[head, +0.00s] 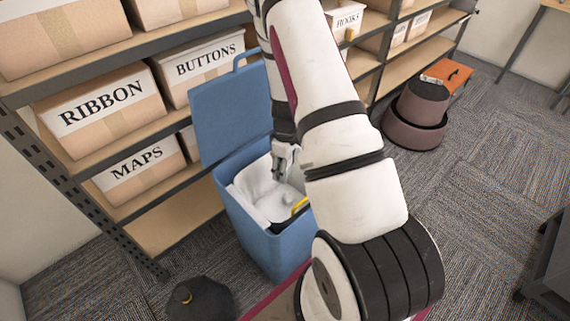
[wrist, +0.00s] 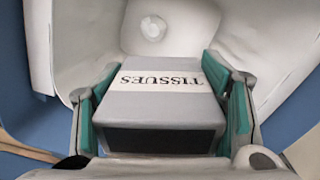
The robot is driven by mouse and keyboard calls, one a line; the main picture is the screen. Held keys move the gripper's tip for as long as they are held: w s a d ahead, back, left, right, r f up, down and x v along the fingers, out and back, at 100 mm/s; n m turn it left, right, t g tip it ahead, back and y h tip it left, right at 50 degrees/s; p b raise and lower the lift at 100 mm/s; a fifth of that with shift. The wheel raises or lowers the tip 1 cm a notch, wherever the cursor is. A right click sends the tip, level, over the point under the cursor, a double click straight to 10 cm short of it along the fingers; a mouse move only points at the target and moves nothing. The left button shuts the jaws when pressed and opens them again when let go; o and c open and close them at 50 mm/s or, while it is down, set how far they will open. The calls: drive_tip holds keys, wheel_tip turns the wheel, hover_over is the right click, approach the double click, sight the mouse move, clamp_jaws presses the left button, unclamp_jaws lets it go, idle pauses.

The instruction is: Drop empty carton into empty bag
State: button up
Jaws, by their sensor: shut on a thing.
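The carton is a grey box marked TISSUES (wrist: 160,103), seen in the wrist view between the green finger pads of my gripper (wrist: 162,112). My gripper is shut on it. In the head view my gripper (head: 280,170) points down into the mouth of an open blue bin (head: 262,240), and I cannot make out the carton there. A white bag (head: 246,187) lines the bin; it also fills the background of the wrist view (wrist: 185,35). A small pale round shape (wrist: 153,28) shows on the white lining beyond the carton. I cannot tell whether the carton touches the lining.
The bin's blue lid (head: 228,110) stands raised against the shelving (head: 150,235) with labelled boxes. A yellow item (head: 300,205) shows inside the bin. A dark bag with a yellow tie (head: 203,300) lies on the carpet. Brown round containers (head: 415,125) stand at the right.

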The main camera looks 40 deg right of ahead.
drive_tip(key=shift+f, duration=0.15)
drive_tip(key=o, duration=0.9)
wheel_tip(320, 180, up, 12)
idle(0.6)
